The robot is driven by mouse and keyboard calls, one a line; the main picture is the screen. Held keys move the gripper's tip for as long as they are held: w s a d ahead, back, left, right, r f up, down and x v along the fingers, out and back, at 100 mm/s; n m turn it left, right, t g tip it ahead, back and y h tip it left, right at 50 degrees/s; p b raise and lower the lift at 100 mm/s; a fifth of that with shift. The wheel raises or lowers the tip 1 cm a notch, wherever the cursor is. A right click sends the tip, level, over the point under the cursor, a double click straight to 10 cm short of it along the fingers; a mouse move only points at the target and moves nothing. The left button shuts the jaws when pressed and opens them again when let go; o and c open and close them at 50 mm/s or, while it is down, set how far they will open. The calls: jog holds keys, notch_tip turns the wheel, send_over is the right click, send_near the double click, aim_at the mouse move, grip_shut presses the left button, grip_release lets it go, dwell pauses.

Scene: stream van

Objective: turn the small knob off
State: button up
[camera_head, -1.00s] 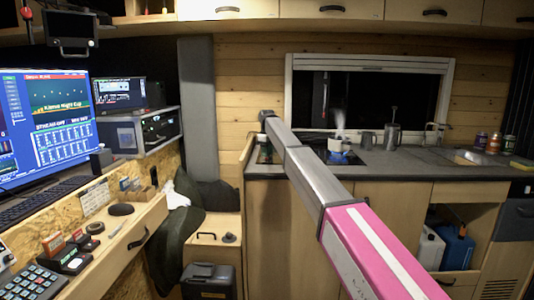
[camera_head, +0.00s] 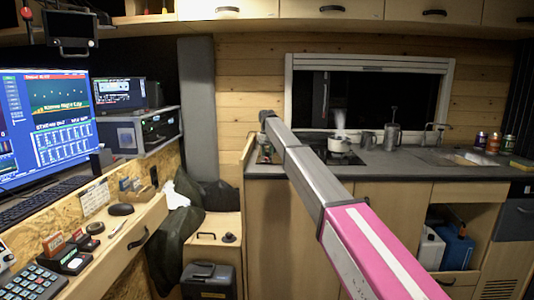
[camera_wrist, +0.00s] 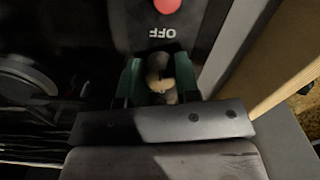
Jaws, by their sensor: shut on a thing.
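In the wrist view my gripper (camera_wrist: 160,90) has its two dark green fingers on either side of a small pale knob (camera_wrist: 158,72), closed on it. The knob sits on a dark panel just below the white word OFF (camera_wrist: 162,33), which reads upside down. A red button (camera_wrist: 167,5) is at the top edge of the panel. The knob's pointer direction is not clear. In the head view my arm reaches to the left end of the kitchen counter. The fingers and the knob are too small to make out there.
A round dark part (camera_wrist: 25,80) lies left of my fingers in the wrist view.

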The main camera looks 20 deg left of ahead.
jog(key=shift+m, duration=0.4)
jog(key=o, duration=0.9)
jog(key=shift+o, duration=0.2)
notch_tip(320, 180, up, 11)
jog(key=shift+f, duration=0.1)
